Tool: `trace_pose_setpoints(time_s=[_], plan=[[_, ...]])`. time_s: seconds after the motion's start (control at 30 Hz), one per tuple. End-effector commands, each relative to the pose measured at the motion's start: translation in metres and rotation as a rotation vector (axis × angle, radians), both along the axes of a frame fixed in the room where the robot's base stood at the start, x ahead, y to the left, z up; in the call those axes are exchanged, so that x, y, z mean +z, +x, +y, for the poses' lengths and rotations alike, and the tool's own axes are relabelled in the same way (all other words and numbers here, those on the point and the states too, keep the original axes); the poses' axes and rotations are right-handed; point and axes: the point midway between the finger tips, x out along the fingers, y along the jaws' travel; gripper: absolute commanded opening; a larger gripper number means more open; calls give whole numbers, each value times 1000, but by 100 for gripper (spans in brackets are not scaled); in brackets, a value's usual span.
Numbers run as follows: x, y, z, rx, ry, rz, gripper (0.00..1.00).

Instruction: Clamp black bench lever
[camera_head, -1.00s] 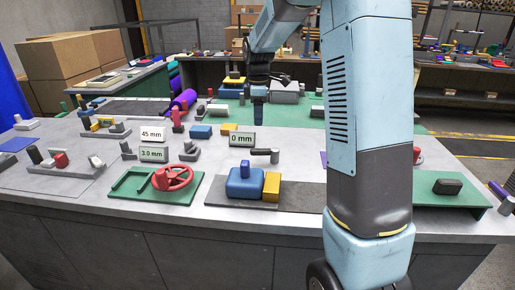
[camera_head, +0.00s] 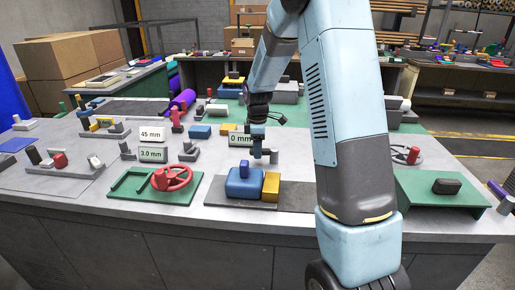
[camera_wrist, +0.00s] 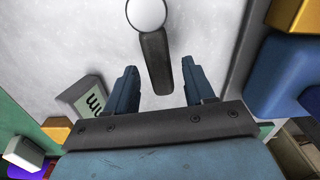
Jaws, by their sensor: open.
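The black bench lever (camera_wrist: 156,62) is a dark bar joined to a pale round post (camera_wrist: 148,14) in the wrist view. In the head view the grey post (camera_head: 274,156) stands on the bench behind the blue block, and my gripper mostly hides the bar. My gripper (camera_wrist: 160,80) is open, with one finger on each side of the bar's near end and visible gaps to both. In the head view my gripper (camera_head: 258,148) is low over the lever. Whether the fingertips reach down to the bar's height is unclear.
The 0 mm sign (camera_head: 237,140) stands close left of my gripper. A blue block (camera_head: 244,184) and a yellow block (camera_head: 271,186) sit in front of it. A red handwheel (camera_head: 172,178) on a green plate is further left. Grey bench surface lies between them.

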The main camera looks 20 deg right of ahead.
Motion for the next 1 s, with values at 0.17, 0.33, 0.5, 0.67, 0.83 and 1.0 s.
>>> trace_pose_setpoints(time_s=[0.17, 0.33, 0.5, 0.67, 0.83, 1.0], plan=[[-1, 0, 0, 0, 0, 0, 53], [-1, 0, 0, 0, 0, 0, 46], [-1, 0, 0, 0, 0, 0, 29], [-1, 0, 1, 0, 0, 0, 14], [-1, 0, 1, 1, 0, -1, 0], [0, 0, 1, 1, 0, -1, 0]])
